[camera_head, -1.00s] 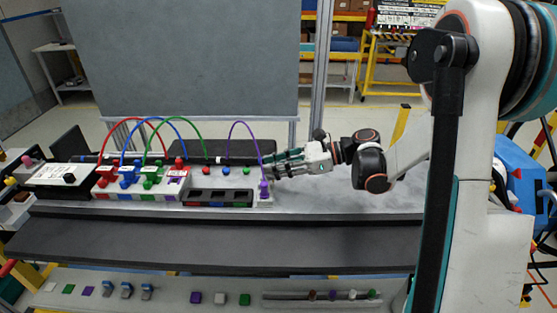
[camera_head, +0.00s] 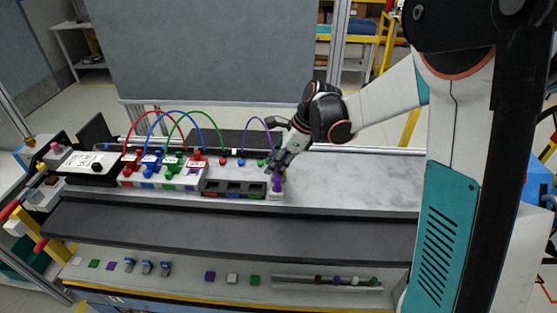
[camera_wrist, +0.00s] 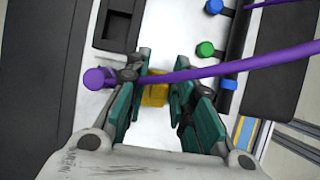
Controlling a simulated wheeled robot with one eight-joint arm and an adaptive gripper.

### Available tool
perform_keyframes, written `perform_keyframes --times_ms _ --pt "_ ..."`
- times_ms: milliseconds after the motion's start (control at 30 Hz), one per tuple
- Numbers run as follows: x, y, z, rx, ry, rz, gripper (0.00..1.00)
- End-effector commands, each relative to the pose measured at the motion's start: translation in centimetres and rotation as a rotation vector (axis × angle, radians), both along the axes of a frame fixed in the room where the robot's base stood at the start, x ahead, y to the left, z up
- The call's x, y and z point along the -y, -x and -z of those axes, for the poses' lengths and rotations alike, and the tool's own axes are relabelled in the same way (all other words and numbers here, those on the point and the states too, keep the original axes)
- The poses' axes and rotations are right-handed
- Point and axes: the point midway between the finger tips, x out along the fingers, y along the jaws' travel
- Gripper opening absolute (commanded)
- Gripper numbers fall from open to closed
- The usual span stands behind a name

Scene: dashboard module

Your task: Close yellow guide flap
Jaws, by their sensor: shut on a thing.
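The yellow guide flap (camera_wrist: 156,92) shows in the wrist view as a small yellow piece between my two fingers, partly hidden by the purple cable. In the head view my gripper (camera_head: 277,163) points down at the right end of the module, and the flap cannot be made out there. The purple cable (camera_wrist: 250,62) runs across my fingers in the wrist view. Its purple plug (camera_wrist: 97,79) is just left of the left finger.
Red, blue and green cables (camera_head: 172,113) arch over the white connector block (camera_head: 140,182). A black tray with slots (camera_head: 235,187) is left of my gripper. Blue and green knobs (camera_wrist: 205,49) are close beyond my fingers. The grey bench top (camera_head: 350,185) to the right is clear.

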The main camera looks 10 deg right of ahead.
Motion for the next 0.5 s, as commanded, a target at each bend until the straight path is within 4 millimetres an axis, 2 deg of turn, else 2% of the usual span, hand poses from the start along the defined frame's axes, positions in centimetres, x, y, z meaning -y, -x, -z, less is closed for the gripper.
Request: perform_keyframes --times_ms 500 --pt "-0.32 -0.14 0.31 -0.027 0.084 0.000 0.00"
